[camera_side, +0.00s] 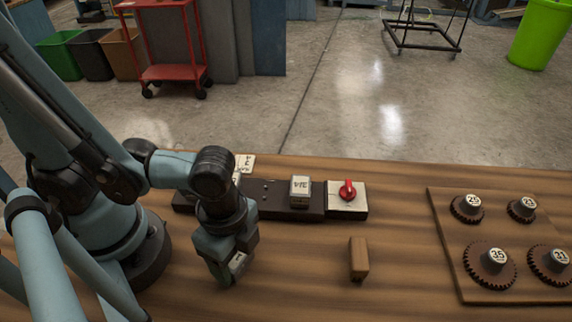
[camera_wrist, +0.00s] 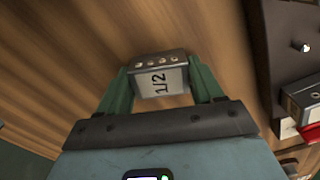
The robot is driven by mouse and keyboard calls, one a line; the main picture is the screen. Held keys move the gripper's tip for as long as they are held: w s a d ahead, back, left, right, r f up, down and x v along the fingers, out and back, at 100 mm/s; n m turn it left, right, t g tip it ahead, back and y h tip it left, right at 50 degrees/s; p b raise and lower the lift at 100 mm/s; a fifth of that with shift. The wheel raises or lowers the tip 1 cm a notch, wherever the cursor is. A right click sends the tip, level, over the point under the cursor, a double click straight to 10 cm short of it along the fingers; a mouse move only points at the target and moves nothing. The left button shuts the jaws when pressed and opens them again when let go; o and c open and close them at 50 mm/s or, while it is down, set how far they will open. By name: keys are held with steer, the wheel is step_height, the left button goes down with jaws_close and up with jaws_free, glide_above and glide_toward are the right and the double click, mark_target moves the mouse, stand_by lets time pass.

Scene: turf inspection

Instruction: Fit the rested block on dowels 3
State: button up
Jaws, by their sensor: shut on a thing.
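My gripper (camera_side: 226,274) is low over the table in front of the dark rail. Its green fingers (camera_wrist: 162,90) are shut on a pale block marked 1/2 (camera_wrist: 160,78), with a row of several holes along one end. In the side view the held block (camera_side: 238,263) is partly hidden by the fingers, and I cannot tell whether it touches the table. The dark rail (camera_side: 270,212) has small dowels (camera_side: 265,190) in its bare middle stretch; one dowel (camera_wrist: 305,47) shows in the wrist view. My arm hides part of the rail's left end. I see no dowel numbers.
A marked block (camera_side: 300,190) stands on the rail beside a red knob (camera_side: 347,190) on a pale plate. A small brown block (camera_side: 358,258) stands on the table to the right. A gear board (camera_side: 440,240) lies at the far right. The wood between is clear.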

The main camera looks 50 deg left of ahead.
steer(key=shift+r, duration=0.15)
steer(key=shift+w+r, duration=0.1)
steer(key=shift+r, duration=4.65)
steer(key=shift+w+a+r, duration=0.1)
steer(key=shift+w+r, duration=0.05)
steer(key=shift+w, duration=0.1)
steer(key=w+a+n, duration=0.4)
steer(key=w+a, duration=0.3)
steer(key=w, duration=0.4)
steer(key=shift+w+a+r, duration=0.2)
steer(key=shift+w+r, duration=0.1)
steer(key=shift+r, duration=0.1)
glide_above(266, 194)
steer(key=shift+f, duration=2.9)
steer(key=shift+f, duration=1.05)
